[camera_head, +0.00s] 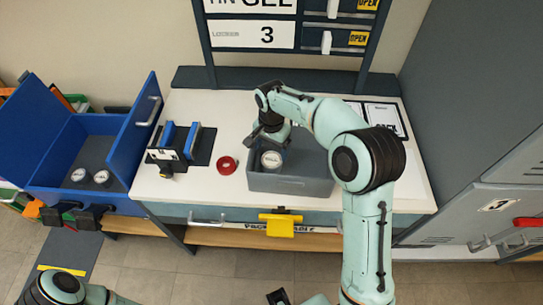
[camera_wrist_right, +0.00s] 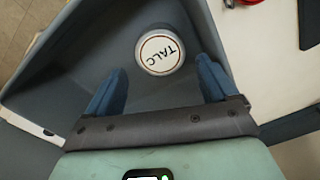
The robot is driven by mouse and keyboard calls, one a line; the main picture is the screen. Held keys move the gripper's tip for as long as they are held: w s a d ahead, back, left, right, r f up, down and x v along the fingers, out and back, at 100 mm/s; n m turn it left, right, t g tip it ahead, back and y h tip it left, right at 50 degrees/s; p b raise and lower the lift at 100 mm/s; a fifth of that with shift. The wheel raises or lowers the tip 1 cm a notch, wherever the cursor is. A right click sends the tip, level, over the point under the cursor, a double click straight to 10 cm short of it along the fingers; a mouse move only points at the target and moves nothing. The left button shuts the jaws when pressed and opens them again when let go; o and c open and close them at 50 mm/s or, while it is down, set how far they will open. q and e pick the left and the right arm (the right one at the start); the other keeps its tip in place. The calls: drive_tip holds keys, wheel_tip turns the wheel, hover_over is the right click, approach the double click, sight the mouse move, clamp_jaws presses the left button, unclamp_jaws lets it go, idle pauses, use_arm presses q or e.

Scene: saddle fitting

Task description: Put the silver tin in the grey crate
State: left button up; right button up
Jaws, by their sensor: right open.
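A round silver tin (camera_head: 271,160) with a white lid stands in the grey crate (camera_head: 290,184), near its left end. In the right wrist view the tin (camera_wrist_right: 160,53) reads "TALC" and lies just beyond and between my fingertips, with nothing gripping it. My right gripper (camera_head: 266,136) is over the back left part of the crate. In the wrist view its two blue fingers (camera_wrist_right: 160,72) are spread apart and empty.
A red tape roll (camera_head: 228,165) lies left of the crate on the white worktop (camera_head: 205,196). A black holder with blue pads (camera_head: 181,142) stands further left. An open blue drawer box (camera_head: 47,181) holds two round tins. A shelf frame rises behind.

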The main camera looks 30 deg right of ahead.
sight(271, 160)
use_arm(q)
drive_tip(key=shift+w+r, duration=0.2)
drive_tip(key=shift+r, duration=0.15)
use_arm(e)
drive_tip(key=shift+r, duration=2.35)
drive_tip(key=shift+f, duration=0.1)
